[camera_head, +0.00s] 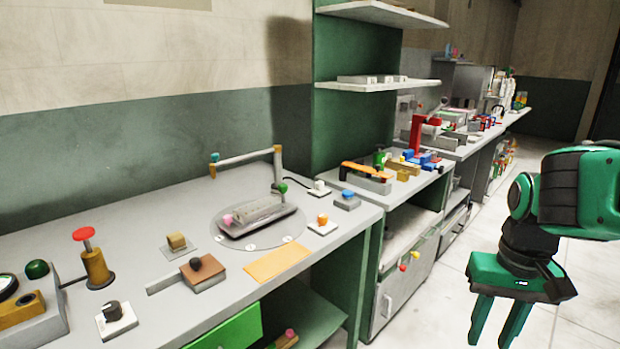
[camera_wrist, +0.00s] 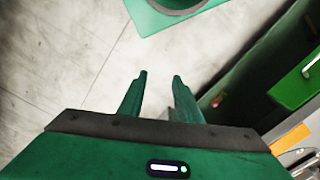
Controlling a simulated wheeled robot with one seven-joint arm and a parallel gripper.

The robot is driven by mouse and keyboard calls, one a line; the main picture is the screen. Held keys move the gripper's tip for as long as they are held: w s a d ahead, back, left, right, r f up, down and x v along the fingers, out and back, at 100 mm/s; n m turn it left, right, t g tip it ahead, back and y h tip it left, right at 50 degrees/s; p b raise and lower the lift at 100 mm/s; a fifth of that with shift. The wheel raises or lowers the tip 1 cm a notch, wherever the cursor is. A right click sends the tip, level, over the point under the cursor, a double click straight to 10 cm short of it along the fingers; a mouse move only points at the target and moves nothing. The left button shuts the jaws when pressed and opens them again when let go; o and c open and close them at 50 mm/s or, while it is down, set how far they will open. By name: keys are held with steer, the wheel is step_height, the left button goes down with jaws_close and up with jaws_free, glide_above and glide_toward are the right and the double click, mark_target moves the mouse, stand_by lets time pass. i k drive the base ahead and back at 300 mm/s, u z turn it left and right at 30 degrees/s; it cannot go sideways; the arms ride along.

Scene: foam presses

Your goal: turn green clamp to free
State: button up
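A dark grey press (camera_head: 258,222) sits on a round plate on the near workbench in the head view. It has a green knob (camera_head: 282,187) at its right end and a pink knob (camera_head: 228,219) at its left end. The green knob may be the green clamp; its setting is too small to tell. A rail on posts stands behind the press. My gripper (camera_head: 490,338) hangs over the floor at the right, well away from the press, fingers down. In the wrist view my gripper (camera_wrist: 160,77) is open, with nothing between its fingers. The press is not in the wrist view.
The bench (camera_head: 345,255) also carries an orange mat (camera_head: 277,262), a brown block with a black knob (camera_head: 196,263), a red-topped post (camera_head: 84,233) and a green ball (camera_head: 37,269). A green drawer (camera_head: 232,330) is below. The floor (camera_wrist: 65,50) under my gripper is clear.

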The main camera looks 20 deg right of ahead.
mark_target(283, 187)
steer(key=z, duration=0.15)
steer(key=i, duration=1.35)
steer(key=u, duration=0.4)
